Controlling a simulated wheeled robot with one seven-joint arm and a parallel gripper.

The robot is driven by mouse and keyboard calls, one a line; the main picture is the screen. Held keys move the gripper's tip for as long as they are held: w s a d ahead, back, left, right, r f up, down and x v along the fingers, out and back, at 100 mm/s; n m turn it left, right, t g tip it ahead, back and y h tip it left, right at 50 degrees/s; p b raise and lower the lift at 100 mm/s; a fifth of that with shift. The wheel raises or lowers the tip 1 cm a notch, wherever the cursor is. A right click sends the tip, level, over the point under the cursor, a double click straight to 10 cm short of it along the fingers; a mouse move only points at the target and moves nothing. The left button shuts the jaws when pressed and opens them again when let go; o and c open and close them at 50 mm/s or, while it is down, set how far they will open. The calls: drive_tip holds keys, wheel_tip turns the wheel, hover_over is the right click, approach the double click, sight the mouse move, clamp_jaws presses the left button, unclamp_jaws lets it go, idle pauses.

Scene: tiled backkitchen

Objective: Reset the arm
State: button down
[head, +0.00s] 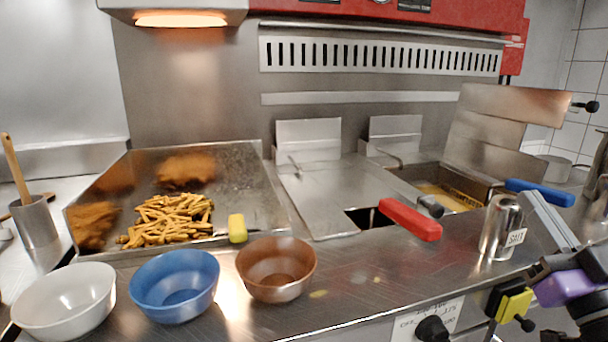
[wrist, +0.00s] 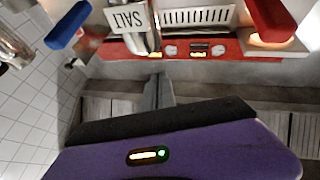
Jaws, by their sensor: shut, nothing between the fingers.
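My gripper (head: 530,197) is at the right of the head view, its grey fingers pointing up and left beside the steel salt shaker (head: 497,228). In the wrist view my gripper (wrist: 158,80) shows its fingers together with nothing between them. The salt shaker stands upright on the counter's front right part, its label facing out. Its label also shows in the wrist view (wrist: 127,17), upside down, beyond the fingertips. I cannot tell whether the fingers touch the shaker.
A fryer with a red-handled basket (head: 410,219) and a blue handle (head: 540,192) lies behind. Fries (head: 170,219) lie in a steel tray at left. White (head: 66,300), blue (head: 174,286) and brown (head: 276,269) bowls line the front edge.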

drive_tip(key=s+a+f+m+g+h, duration=0.1)
drive_tip(key=s+a+f+m+h, duration=0.1)
drive_tip(key=s+f, duration=0.6)
drive_tip(key=s+a+f+m+g+h, duration=0.1)
drive_tip(key=s+f+m+g+h, duration=0.3)
drive_tip(key=f, duration=0.7)
drive_tip(key=s+a+f+n+g+y, duration=0.1)
drive_tip(key=s+a+f+n+y, duration=0.15)
drive_tip(key=s+f, duration=0.4)
drive_tip(key=s+a+f+n+g+y, duration=0.1)
drive_tip(key=s+a+f, duration=0.25)
drive_tip(key=s, duration=0.65)
drive_tip(key=s+a+f+n+g+y, duration=0.15)
drive_tip(key=s+a+f, duration=0.25)
drive_tip(key=s, duration=0.5)
wheel_tip(320, 180, up, 21)
drive_tip(key=p, duration=2)
drive_tip(key=shift+p, duration=0.4)
